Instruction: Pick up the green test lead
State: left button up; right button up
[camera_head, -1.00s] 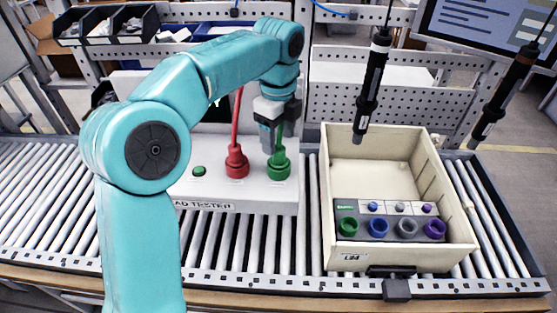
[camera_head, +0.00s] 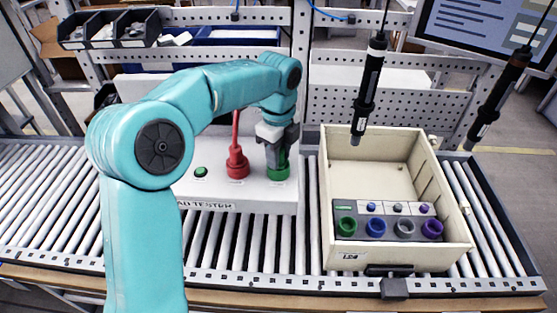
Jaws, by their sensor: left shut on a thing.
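The green test lead (camera_head: 278,173) stands upright on the white tester box (camera_head: 240,199), to the right of a red lead (camera_head: 237,162). Only its broad green base and a little of its upper part show. My left gripper (camera_head: 277,158) points down from above and is shut on the green lead's upper part. Its grey fingers hide most of that part. The green base still sits at the tester's surface. My right gripper is not in the head view.
A beige bin (camera_head: 463,229) stands right of the tester on the roller conveyor (camera_head: 265,247), with a panel of coloured sockets (camera_head: 389,228) at its front. Two screwdrivers hang above: one (camera_head: 369,85) over the bin's back, another (camera_head: 497,100) farther right.

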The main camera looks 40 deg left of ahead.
pick_arm(q)
jog(key=shift+s, duration=0.1)
jog(key=shift+r, duration=0.25)
jog(key=r, duration=0.9)
jog(key=shift+w+r, duration=0.2)
jog(key=shift+s, duration=0.1)
jog(key=shift+r, duration=0.1)
